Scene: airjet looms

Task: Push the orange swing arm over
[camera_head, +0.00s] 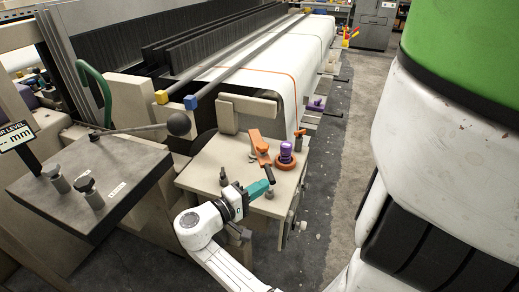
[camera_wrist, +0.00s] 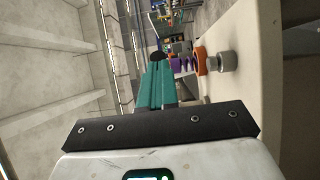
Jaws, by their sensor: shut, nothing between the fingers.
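The orange swing arm (camera_head: 259,146) sits on top of the beige machine housing in the head view. It slants from upper left down towards a dark grip end near my fingertips. My gripper (camera_head: 268,182) has teal fingers, shut and empty, close to that dark end; I cannot tell whether they touch. In the wrist view, my gripper (camera_wrist: 157,66) points ahead with its fingers together. A dark round end (camera_wrist: 155,56) shows just past the tips, probably the swing arm's grip. The orange body of the arm is not clear in the wrist view.
A purple knob on an orange round base (camera_head: 285,160) stands right of the swing arm, with a smaller orange-topped post (camera_head: 299,139) behind. Grey knobs stand on the housing (camera_head: 207,170). A dark panel (camera_head: 90,180) is at left; the floor aisle (camera_head: 335,150) is open at right.

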